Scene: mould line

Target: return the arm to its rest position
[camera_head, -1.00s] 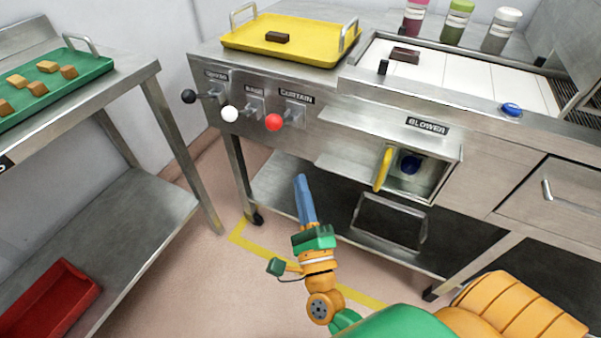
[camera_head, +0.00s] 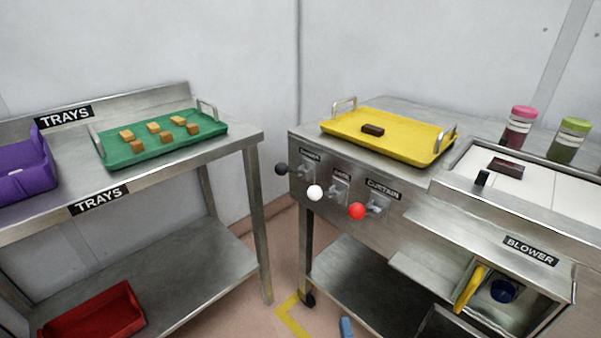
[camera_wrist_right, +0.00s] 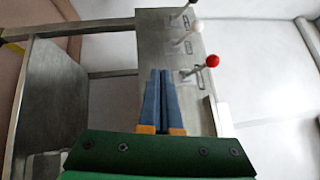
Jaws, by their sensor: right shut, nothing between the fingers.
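My right gripper (camera_wrist_right: 160,100) shows in the right wrist view with its two blue fingers together and nothing between them. It points toward the front panel of the steel machine, with the red-knobbed lever (camera_wrist_right: 212,61) ahead and to the right of its tips. In the head view only a blue fingertip of the right gripper (camera_head: 346,327) shows at the bottom edge, below the machine's front and apart from the levers. The rest of the right arm is out of that view. My left gripper is not in view.
The machine's front carries black (camera_head: 281,169), white (camera_head: 314,193) and red (camera_head: 356,211) lever knobs and a yellow blower handle (camera_head: 469,289). A yellow tray (camera_head: 420,150) with a dark bar sits on top. Left stands a shelf with a green tray (camera_head: 205,137), a purple bin (camera_head: 25,180) and a red bin (camera_head: 95,318).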

